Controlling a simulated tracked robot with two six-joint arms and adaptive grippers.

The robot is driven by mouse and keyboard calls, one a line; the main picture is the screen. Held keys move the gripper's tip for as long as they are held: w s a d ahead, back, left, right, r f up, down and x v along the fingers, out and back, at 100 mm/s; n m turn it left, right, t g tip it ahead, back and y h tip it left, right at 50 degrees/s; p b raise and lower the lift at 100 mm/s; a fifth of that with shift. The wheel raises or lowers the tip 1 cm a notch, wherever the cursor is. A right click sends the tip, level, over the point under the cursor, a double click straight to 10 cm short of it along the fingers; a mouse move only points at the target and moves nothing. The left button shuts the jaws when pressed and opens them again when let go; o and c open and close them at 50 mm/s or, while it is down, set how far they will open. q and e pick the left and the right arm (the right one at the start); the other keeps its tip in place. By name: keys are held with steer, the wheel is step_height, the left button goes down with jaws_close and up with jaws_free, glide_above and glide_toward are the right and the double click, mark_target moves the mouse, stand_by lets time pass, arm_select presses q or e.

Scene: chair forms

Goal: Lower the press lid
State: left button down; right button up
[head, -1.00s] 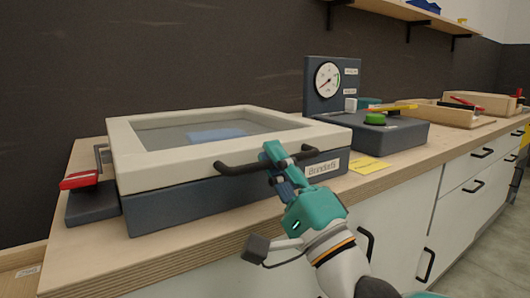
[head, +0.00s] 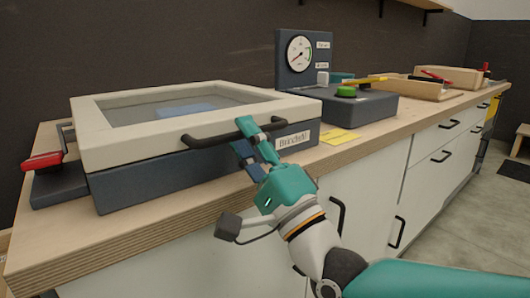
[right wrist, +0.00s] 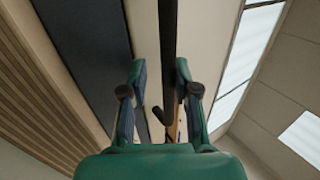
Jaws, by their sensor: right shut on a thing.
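The press lid (head: 130,145) is a cream frame around a glass pane. It lies flat over the dark grey press base (head: 150,183), with no clear gap showing between them. A black bar handle (head: 205,141) runs along the lid's front edge. My right gripper (head: 252,140) is shut on this handle near its right part, with one finger over the bar and the other below. In the right wrist view the handle (right wrist: 168,35) runs as a dark bar between the two fingers, beside the pale lid edge (right wrist: 144,35). My left gripper is not in view.
A red-handled lever (head: 42,161) sits at the press's left side. A gauge panel (head: 303,57) and a grey box with a green knob (head: 346,91) stand to the right. A yellow note (head: 340,136) and wooden trays (head: 415,88) lie further along the bench.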

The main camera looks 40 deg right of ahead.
steer(key=shift+s+f+h, duration=0.3)
steer(key=shift+f, duration=0.2)
steer(key=s, duration=1.2)
steer(key=shift+a+r, duration=0.15)
steer(key=shift+a, duration=0.2)
steer(key=shift+s, duration=0.1)
